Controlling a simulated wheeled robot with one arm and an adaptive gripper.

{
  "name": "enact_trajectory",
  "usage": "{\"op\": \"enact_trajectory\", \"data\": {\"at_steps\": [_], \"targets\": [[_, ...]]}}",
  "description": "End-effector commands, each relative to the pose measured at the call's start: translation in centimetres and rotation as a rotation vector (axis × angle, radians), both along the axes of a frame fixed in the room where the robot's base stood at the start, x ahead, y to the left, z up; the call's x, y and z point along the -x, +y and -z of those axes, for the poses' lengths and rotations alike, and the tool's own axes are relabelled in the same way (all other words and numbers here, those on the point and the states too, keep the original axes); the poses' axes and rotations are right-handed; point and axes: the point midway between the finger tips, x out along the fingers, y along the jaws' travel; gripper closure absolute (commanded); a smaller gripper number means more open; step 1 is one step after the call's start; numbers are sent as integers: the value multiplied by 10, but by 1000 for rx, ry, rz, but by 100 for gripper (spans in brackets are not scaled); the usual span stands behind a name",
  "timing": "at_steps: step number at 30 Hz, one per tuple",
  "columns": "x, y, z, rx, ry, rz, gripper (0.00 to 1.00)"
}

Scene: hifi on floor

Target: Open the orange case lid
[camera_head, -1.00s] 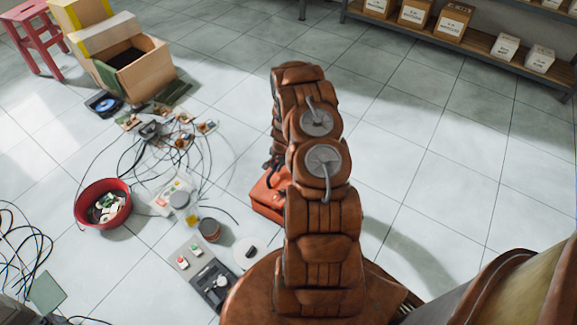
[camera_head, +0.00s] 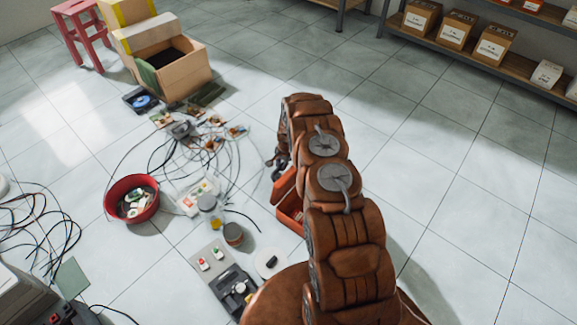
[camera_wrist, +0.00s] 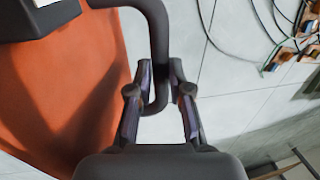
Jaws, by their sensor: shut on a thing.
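The orange case (camera_head: 290,213) sits on the floor, largely hidden behind my arm in the head view. Its lid (camera_head: 284,184) is tilted up and a gap shows between lid and base. In the wrist view the orange lid (camera_wrist: 60,95) fills the left side. A dark curved handle (camera_wrist: 157,40) comes down between the fingers of my gripper (camera_wrist: 159,85), which is shut on it. The gripper is only partly visible in the head view, beside the lid.
A red bowl (camera_head: 131,199) with small parts stands to the left. Jars (camera_head: 233,234), a dark tool tray (camera_head: 234,290) and cables with boards (camera_head: 212,143) lie near the case. Open cardboard box (camera_head: 185,75) stands behind. Floor to the right is clear.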

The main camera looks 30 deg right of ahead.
Motion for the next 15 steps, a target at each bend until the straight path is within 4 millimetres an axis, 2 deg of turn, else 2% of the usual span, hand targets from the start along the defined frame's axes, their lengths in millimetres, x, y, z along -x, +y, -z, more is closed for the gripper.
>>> {"op": "enact_trajectory", "data": {"at_steps": [1, 9, 15], "targets": [[-9, 5, 2, 1, -7, -4, 100], [-30, 13, 20, 2, -9, -4, 100], [-31, 14, 29, -1, -1, -2, 100]]}}
